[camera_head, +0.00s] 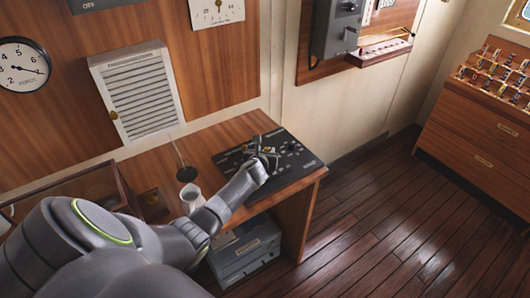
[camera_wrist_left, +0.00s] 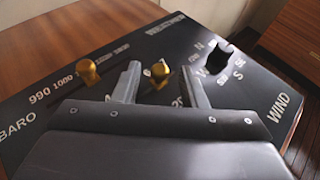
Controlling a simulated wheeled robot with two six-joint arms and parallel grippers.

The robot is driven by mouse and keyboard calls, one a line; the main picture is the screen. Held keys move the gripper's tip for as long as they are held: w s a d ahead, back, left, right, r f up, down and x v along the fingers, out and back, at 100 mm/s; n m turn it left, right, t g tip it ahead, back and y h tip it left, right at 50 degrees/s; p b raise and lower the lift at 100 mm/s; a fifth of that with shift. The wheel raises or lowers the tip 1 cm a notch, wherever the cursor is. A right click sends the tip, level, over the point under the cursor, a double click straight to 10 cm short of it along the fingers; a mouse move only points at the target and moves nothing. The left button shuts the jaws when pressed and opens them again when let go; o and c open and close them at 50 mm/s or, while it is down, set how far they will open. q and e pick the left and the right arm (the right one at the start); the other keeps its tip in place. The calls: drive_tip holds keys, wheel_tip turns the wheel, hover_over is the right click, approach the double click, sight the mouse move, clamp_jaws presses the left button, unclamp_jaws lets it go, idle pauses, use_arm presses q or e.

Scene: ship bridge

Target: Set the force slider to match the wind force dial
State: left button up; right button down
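The round white dial (camera_head: 20,67) hangs on the wall at the far left of the head view. Its dark needle points right and slightly down, past the 6; the exact reading is too small to tell. The black weather panel (camera_head: 228,160) lies on the desk's right end. In the left wrist view a slider with a brass knob (camera_wrist_left: 160,71) stands between the fingers of my left gripper (camera_wrist_left: 161,76). The fingers are spread, with gaps on both sides of the knob. Its scale is mostly hidden. The left gripper (camera_head: 262,147) is over the panel. My right gripper is not in view.
Another brass knob (camera_wrist_left: 88,71) stands on the BARO scale to the left, near 1000. A black direction knob (camera_wrist_left: 219,58) is close to the right finger. A white cup (camera_head: 190,194) and a dark round item (camera_head: 187,173) stand on the desk beside my arm.

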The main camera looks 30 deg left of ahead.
use_arm(q)
clamp_jaws()
drive_tip(key=w, duration=0.1)
drive_tip(key=w+d+b, duration=0.1)
drive_tip(key=w, duration=0.1)
drive_tip(key=shift+d, duration=0.15)
drive_tip(key=shift+r, duration=0.1)
idle(0.3)
